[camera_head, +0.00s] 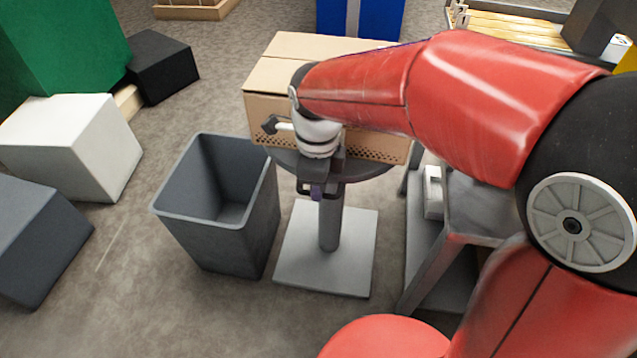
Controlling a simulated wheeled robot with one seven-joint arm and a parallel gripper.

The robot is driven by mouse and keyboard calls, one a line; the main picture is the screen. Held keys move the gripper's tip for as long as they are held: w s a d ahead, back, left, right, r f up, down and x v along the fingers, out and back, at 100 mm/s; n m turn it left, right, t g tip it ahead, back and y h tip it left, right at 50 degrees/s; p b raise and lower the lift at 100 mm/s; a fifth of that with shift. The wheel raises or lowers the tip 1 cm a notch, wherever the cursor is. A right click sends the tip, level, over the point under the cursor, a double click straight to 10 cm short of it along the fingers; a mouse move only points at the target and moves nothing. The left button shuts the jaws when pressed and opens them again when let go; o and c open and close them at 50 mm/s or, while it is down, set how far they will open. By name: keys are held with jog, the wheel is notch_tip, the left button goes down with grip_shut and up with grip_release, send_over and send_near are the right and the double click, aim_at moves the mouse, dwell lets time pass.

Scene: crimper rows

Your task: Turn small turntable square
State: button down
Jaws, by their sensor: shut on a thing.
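A small round turntable (369,172) with a dark grey top stands on a grey post (330,222) with a flat square foot (292,262). A cardboard box (286,72) sits on the turntable and covers most of its top. The box looks turned slightly relative to the foot. My gripper (317,191) points down at the turntable's near edge, in front of the box. How that piece joins the turntable is hidden. My red arm hides the box's right and rear parts.
A grey open bin (222,240) stands close to the left of the turntable. A grey metal stand (480,215) is close on the right. White (65,140), black (163,66) and dark grey (35,235) boxes lie farther left. A blue container (335,18) is behind.

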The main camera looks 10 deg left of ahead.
jog(key=shift+w, duration=0.1)
jog(key=c, duration=1.8)
grip_release()
jog(key=shift+o, duration=0.2)
jog(key=shift+r+p, duration=0.3)
jog(key=shift+r, duration=3.65)
jog(key=shift+d, duration=0.15)
jog(key=s+d+n+t, duration=0.2)
jog(key=s+d+n, duration=0.3)
jog(key=d+n, duration=0.4)
jog(key=s+d+n+t, duration=0.3)
jog(key=d+n, duration=0.6)
jog(key=d, duration=0.4)
jog(key=shift+s+d+r+t, duration=0.15)
jog(key=shift+s+d+t, duration=0.2)
jog(key=shift+s, duration=0.55)
